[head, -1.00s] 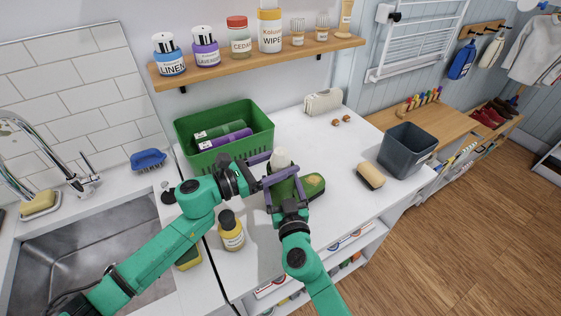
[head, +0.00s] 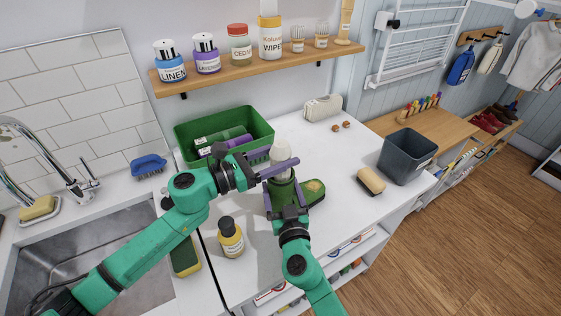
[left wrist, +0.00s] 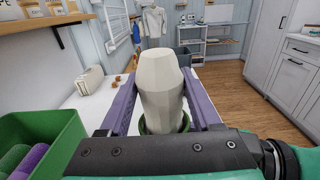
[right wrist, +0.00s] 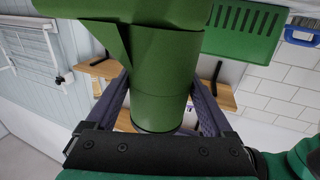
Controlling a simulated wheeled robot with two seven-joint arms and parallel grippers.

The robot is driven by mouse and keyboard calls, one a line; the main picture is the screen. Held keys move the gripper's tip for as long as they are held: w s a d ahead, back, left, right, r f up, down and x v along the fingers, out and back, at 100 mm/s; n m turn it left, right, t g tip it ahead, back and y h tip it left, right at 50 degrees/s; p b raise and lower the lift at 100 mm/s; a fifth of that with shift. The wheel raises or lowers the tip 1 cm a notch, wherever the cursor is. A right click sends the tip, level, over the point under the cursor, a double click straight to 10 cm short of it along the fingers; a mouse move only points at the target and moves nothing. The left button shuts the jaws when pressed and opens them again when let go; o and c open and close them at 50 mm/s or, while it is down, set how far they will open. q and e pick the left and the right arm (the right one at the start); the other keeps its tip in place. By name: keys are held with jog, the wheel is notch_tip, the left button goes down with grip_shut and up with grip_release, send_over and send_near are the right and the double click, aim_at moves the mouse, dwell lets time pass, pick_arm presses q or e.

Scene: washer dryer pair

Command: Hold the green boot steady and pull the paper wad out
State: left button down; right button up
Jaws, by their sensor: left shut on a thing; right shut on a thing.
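The green boot (head: 312,190) stands on the white countertop with its toe to the right; its shaft (right wrist: 165,95) is between the fingers of my right gripper (head: 282,188), which is shut on it. The off-white faceted paper wad (head: 281,146) rises above the boot's opening. My left gripper (head: 283,160) is shut on the wad from the left side, above my right gripper. In the left wrist view the wad (left wrist: 160,85) stands upright between the purple fingers, its lower end at the boot's green rim (left wrist: 165,128). How deep it sits is hidden.
A green basket (head: 190,131) with rolled items is behind on the left. A yellow bottle (head: 230,240) stands in front on the left. A brush (head: 371,181) and a dark bin (head: 406,155) are on the right.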

pick_arm(q)
jog(key=shift+r, duration=4.5)
pick_arm(e)
jog(key=o, duration=1.5)
jog(key=shift+c, duration=0.2)
